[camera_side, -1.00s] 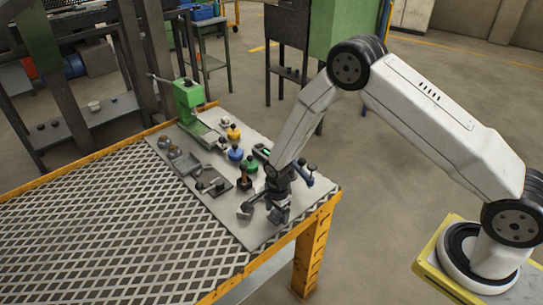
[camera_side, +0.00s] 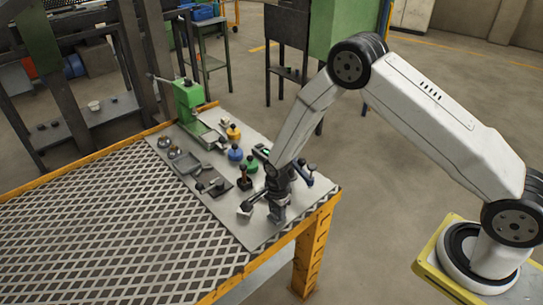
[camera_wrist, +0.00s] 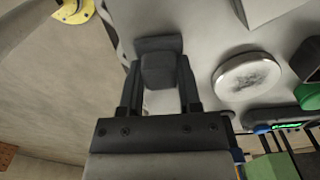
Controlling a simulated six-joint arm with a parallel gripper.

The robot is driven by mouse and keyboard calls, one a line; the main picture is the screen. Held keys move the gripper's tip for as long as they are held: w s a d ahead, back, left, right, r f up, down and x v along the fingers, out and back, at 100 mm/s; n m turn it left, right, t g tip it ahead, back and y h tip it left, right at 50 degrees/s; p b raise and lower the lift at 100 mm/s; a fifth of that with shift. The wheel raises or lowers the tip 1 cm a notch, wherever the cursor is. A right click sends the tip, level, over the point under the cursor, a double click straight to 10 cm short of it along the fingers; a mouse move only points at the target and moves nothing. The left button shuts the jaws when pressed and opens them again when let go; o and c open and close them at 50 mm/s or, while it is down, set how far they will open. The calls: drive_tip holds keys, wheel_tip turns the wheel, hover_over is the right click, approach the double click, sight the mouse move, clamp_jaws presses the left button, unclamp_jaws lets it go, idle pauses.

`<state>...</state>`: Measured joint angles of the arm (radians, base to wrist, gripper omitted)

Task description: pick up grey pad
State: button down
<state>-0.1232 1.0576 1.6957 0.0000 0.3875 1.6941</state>
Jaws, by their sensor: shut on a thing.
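The grey pad (camera_wrist: 158,68) is a dark grey block with a wider flat part at its far end. In the wrist view it sits between the two fingers of my gripper (camera_wrist: 160,88), which is shut on it. In the side view my gripper (camera_side: 278,208) is over the front right corner of the grey plate (camera_side: 225,215). The pad is hard to make out there, and I cannot tell whether it touches the plate.
A pale mottled disc (camera_wrist: 247,77) lies right of my gripper in the wrist view. Blue (camera_side: 236,153), yellow (camera_side: 233,132) and green (camera_side: 251,166) items stand behind, near a green press (camera_side: 187,98). The mesh tabletop (camera_side: 110,220) at left is clear.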

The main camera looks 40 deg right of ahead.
drive_tip(key=shift+r, duration=1.45)
drive_tip(key=s+d+r, duration=0.1)
drive_tip(key=s+r, duration=0.8)
drive_tip(key=s, duration=0.5)
drive_tip(key=shift+d+r, duration=0.2)
drive_tip(key=shift+r, duration=0.2)
